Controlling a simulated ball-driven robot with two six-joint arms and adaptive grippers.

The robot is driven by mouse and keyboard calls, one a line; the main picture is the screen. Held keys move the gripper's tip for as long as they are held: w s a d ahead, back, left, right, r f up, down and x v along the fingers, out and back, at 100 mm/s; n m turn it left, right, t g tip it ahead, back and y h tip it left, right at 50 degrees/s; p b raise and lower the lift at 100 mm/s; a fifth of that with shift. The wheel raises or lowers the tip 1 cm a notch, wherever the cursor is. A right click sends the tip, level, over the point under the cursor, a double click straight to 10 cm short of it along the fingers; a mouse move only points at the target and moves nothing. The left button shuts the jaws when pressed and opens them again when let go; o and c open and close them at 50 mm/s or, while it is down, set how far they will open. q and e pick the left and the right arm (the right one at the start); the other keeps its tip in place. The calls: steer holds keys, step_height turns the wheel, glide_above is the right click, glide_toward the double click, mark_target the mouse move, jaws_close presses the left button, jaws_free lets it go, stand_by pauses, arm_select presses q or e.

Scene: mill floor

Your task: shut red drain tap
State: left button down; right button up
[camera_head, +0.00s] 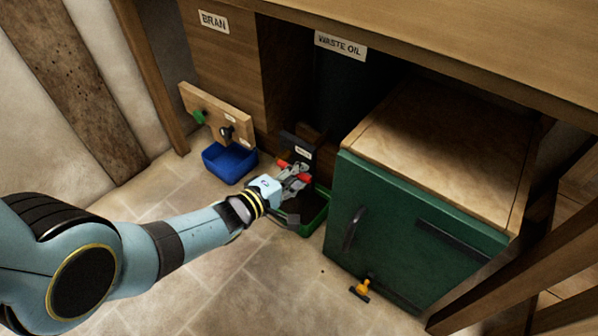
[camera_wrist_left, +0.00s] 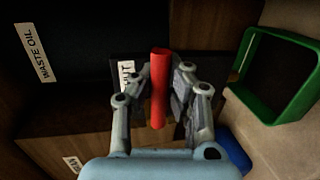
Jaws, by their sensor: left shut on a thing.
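The red drain tap (camera_head: 304,178) shows as a red bar under the waste oil bin, by a small dark plate with a white label. In the left wrist view the red tap handle (camera_wrist_left: 158,88) stands lengthwise between the two fingers. My left gripper (camera_head: 293,173) is shut on the red handle; it also shows in the left wrist view (camera_wrist_left: 160,90), with a finger on each side. The fingers hide part of the tap in the head view. The label (camera_wrist_left: 127,78) beside the handle is partly covered. My right gripper is not in view.
A green tray (camera_head: 322,218) lies below the tap, and a blue tray (camera_head: 228,163) stands left under a board (camera_head: 216,112) with a green knob. A green cabinet (camera_head: 395,225) stands close on the right, with an orange valve (camera_head: 361,288) low at its front. The floor in front is clear.

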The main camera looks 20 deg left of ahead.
arm_select(q)
steer(key=shift+s+a+f, duration=0.2)
steer(key=shift+s+f, duration=0.1)
steer(key=c, duration=1.4)
jaws_free()
steer(key=shift+a+r, duration=0.1)
steer(key=shift+r, duration=0.05)
steer(key=shift+o, duration=0.8)
steer(key=shift+w+r, duration=0.1)
steer(key=shift+w, duration=0.05)
steer(key=shift+d, duration=0.2)
steer(key=v, duration=1.2)
steer(key=shift+a, duration=0.1)
